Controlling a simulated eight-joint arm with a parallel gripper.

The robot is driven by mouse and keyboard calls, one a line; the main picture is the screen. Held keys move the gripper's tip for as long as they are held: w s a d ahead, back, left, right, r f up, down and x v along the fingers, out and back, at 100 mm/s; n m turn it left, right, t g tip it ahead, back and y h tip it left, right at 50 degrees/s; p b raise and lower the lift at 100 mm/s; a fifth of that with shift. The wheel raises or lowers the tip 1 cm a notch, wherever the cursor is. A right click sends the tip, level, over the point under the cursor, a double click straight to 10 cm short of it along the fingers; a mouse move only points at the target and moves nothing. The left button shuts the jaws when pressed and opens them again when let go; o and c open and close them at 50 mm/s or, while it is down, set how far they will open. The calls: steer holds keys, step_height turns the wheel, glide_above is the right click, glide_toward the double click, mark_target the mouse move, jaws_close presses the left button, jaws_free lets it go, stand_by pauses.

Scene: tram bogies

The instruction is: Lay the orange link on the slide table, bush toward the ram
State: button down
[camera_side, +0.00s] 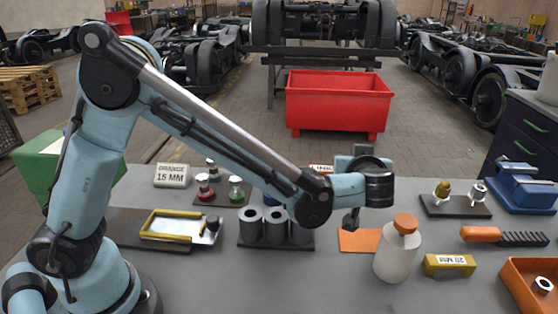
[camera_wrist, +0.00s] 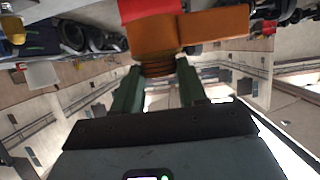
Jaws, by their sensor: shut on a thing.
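My gripper (camera_wrist: 159,88) is shut on an orange piece, taken as the orange link (camera_wrist: 205,28), in the wrist view. A ridged brown collar (camera_wrist: 160,67) sits at the fingertips, below the orange body. I cannot tell which end is the bush. In the side view my wrist hangs over the middle right of the bench and hides the fingers. A flat orange patch (camera_side: 358,241) lies below it with a dark upright part on it; I cannot tell what it is. A yellow-edged plate (camera_side: 180,226), possibly the slide table, lies left of centre with a dark rounded part at its right end.
A white bottle with an orange cap (camera_side: 396,256) stands in front of my wrist. Several grey cylinders (camera_side: 276,227) stand left of it. A yellow block (camera_side: 448,265), orange-handled brush (camera_side: 504,237), orange bin (camera_side: 522,287) and blue vice (camera_side: 522,188) occupy the right. The bench's front middle is clear.

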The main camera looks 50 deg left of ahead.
steer(key=shift+s+a+r+m+t+h, duration=2)
steer(key=shift+s+a+r+m+h, duration=2.25)
steer(key=shift+s, duration=1.75)
steer(key=s+a+f, duration=0.1)
steer(key=s+f, duration=0.2)
steer(key=f, duration=0.2)
steer(key=shift+s+h, duration=0.2)
steer(key=shift+h, duration=0.25)
